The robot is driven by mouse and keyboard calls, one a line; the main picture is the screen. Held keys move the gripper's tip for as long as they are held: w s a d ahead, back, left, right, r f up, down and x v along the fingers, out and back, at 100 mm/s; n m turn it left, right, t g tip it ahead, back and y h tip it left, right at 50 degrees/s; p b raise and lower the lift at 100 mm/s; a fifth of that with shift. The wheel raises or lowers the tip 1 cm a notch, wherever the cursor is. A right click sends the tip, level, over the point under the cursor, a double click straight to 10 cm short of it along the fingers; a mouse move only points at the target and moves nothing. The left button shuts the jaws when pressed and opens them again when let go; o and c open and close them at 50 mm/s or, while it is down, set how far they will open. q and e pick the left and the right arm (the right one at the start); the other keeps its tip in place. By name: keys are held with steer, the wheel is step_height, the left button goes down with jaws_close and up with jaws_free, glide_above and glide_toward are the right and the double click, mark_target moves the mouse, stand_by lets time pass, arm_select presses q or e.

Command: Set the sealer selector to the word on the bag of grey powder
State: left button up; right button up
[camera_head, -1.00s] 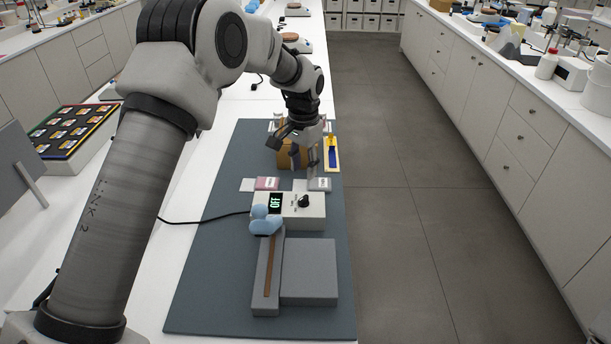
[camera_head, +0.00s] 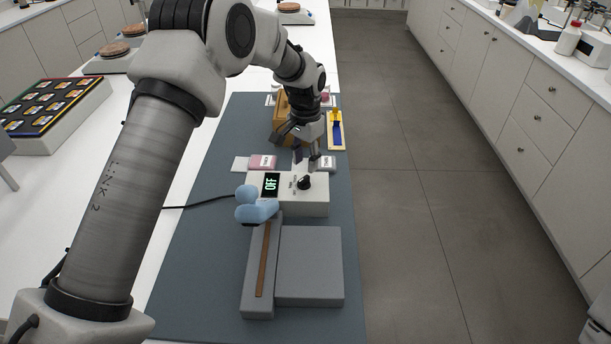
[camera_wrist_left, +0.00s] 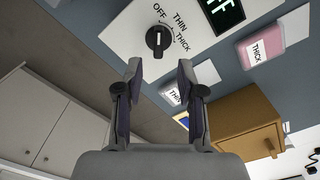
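The sealer (camera_head: 316,205) is a white box with a display (camera_head: 271,185) reading OFF and a black selector knob (camera_head: 304,182). The wrist view shows the knob (camera_wrist_left: 157,40) with the words OFF, THIN and THICK around it. The bag of grey powder (camera_head: 327,163) lies behind the sealer; its white label shows in the wrist view (camera_wrist_left: 174,96) but is too small to read surely. A pink bag (camera_head: 262,162) beside it is labelled THICK in the wrist view (camera_wrist_left: 258,50). My left gripper (camera_head: 306,161) is open and empty above and behind the knob. The right gripper is out of view.
A grey sealing arm (camera_head: 259,285) with a blue handle (camera_head: 256,205) and a grey block (camera_head: 310,265) stand in front of the sealer. A brown box (camera_head: 281,118) and a blue-and-yellow item (camera_head: 336,130) lie behind. The blue-grey mat (camera_head: 200,270) is bare at left.

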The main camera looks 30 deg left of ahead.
mark_target(307, 178)
arm_select(q)
steer(key=f, duration=0.2)
steer(key=f+p, duration=0.1)
steer(key=f, duration=0.1)
steer(key=shift+s+d, duration=0.1)
steer(key=shift+s, duration=0.15)
steer(key=shift+w+f, duration=0.15)
steer(key=shift+f, duration=0.45)
steer(key=shift+r, duration=0.1)
jaws_close()
steer(key=shift+m, duration=0.3)
steer(key=m, duration=0.4)
steer(key=shift+d, duration=0.1)
steer(key=m, duration=0.5)
steer(key=shift+s+d, duration=0.1)
steer(key=shift+s, duration=0.15)
jaws_free()
steer(key=shift+p, duration=0.3)
